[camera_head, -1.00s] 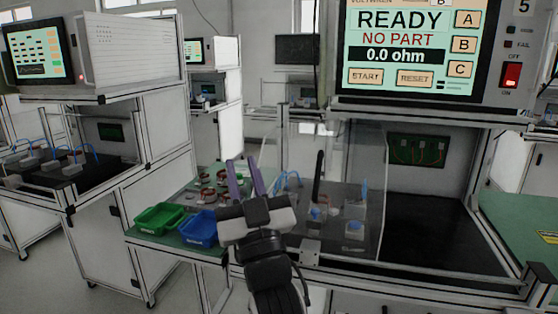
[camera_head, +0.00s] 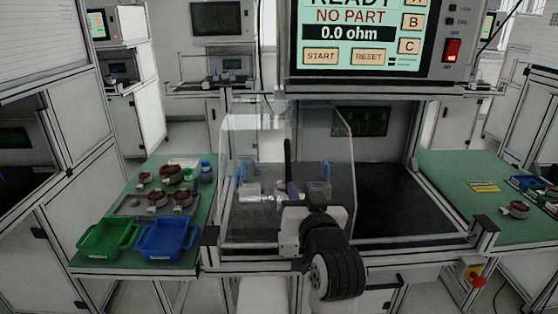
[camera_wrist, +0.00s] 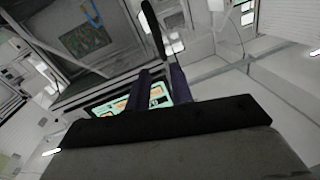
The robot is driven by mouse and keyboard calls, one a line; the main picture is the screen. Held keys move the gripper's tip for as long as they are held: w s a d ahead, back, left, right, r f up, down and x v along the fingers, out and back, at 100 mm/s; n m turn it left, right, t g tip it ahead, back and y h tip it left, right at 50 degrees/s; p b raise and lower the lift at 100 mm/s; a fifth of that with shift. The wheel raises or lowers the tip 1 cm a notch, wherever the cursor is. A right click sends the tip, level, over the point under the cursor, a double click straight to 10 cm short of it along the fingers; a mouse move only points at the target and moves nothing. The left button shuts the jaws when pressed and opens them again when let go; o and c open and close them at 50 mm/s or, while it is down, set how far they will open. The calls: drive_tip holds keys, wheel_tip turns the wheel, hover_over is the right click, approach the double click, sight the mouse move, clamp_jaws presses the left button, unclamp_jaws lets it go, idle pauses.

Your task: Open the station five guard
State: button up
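The station five guard (camera_head: 255,140) is a clear upright panel in front of the left part of the test bay, below the READY / NO PART screen (camera_head: 350,30). Its upright black handle (camera_head: 288,160) stands near the panel's middle. My gripper (camera_head: 291,188) is at the lower part of the handle in the head view, its purple fingers partly hidden by my wrist. In the wrist view my gripper (camera_wrist: 160,75) has its fingers apart, with the handle (camera_wrist: 153,30) reaching down to the gap between them. I cannot tell whether they touch it.
Blue-handled fixtures (camera_head: 318,180) sit behind the guard. The bay's black floor (camera_head: 395,205) is bare at right. A green bin (camera_head: 105,240), a blue bin (camera_head: 167,238) and copper-wound parts (camera_head: 170,175) are on the left bench. A red stop button (camera_head: 475,279) is at the lower right.

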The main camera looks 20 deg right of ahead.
sight(289, 165)
drive_tip(key=w+p, duration=0.1)
drive_tip(key=w, duration=0.2)
drive_tip(key=w+d+p, duration=0.1)
drive_tip(key=w, duration=0.3)
drive_tip(key=w+p, duration=0.1)
drive_tip(key=w, duration=0.3)
drive_tip(key=shift+d+r, duration=0.15)
drive_tip(key=shift+d, duration=0.05)
drive_tip(key=shift+w, duration=0.7)
clamp_jaws()
drive_tip(key=shift+d, duration=0.1)
